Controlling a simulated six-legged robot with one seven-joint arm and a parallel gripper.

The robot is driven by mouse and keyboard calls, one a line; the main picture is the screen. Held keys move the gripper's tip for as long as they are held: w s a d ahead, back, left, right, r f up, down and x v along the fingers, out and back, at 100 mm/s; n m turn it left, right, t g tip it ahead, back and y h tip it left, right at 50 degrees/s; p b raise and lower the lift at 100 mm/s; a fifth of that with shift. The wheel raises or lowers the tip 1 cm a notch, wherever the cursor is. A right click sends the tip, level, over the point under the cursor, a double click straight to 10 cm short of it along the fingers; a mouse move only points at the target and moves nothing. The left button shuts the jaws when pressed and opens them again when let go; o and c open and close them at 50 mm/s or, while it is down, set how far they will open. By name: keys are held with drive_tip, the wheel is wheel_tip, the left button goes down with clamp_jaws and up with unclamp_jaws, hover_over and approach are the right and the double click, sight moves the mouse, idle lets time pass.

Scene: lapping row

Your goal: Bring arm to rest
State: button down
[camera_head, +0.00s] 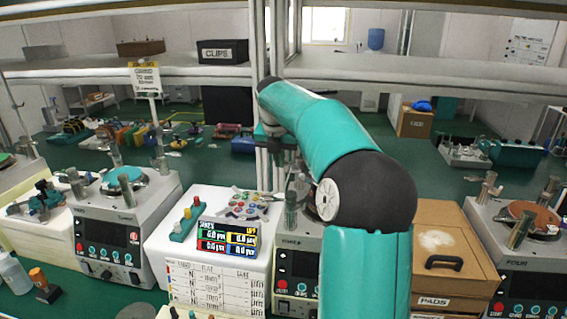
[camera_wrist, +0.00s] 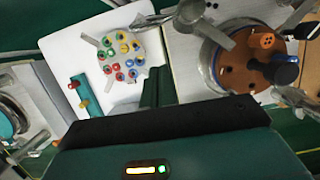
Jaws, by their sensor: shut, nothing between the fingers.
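My teal arm rises from the bottom of the head view, bends at a dark round joint, and reaches forward and left over the bench. My gripper (camera_wrist: 157,78) shows in the wrist view as dark green fingers, shut and empty, above the white console. In the head view the arm's far end is small and dark in front of a post, and the fingers are hard to make out. The console (camera_head: 173,250) carries a round plate of coloured pegs (camera_wrist: 122,57). A lapping machine with an orange-brown disc (camera_wrist: 240,70) is right of the fingers in the wrist view.
A grey lapping machine (camera_head: 115,237) stands left, and another (camera_head: 528,262) right. A middle machine (camera_head: 295,262) is partly behind my arm. A wooden PADS box (camera_head: 455,250) is right of the arm. A shelf (camera_head: 430,75) with a CLIPS box (camera_head: 223,52) and posts crosses behind.

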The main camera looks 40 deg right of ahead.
drive_tip(key=w+a+v, duration=0.1)
drive_tip(key=v, duration=0.7)
drive_tip(key=s+a+m, duration=0.4)
drive_tip(key=a+m, duration=0.2)
drive_tip(key=a, duration=0.6)
drive_tip(key=s+a+f+m+t+y, duration=0.1)
drive_tip(key=s+a+f+m, duration=0.6)
drive_tip(key=s+m, duration=0.3)
drive_tip(key=s+a+f+m+t+y, duration=0.1)
drive_tip(key=s+a+f+m+t, duration=0.1)
drive_tip(key=s+a+f+m, duration=0.5)
drive_tip(key=s+a+m, duration=0.2)
drive_tip(key=s+m, duration=0.1)
drive_tip(key=s, duration=0.3)
drive_tip(key=shift+a+f+y, duration=0.2)
drive_tip(key=shift+a+y, duration=0.05)
drive_tip(key=shift+y, duration=0.05)
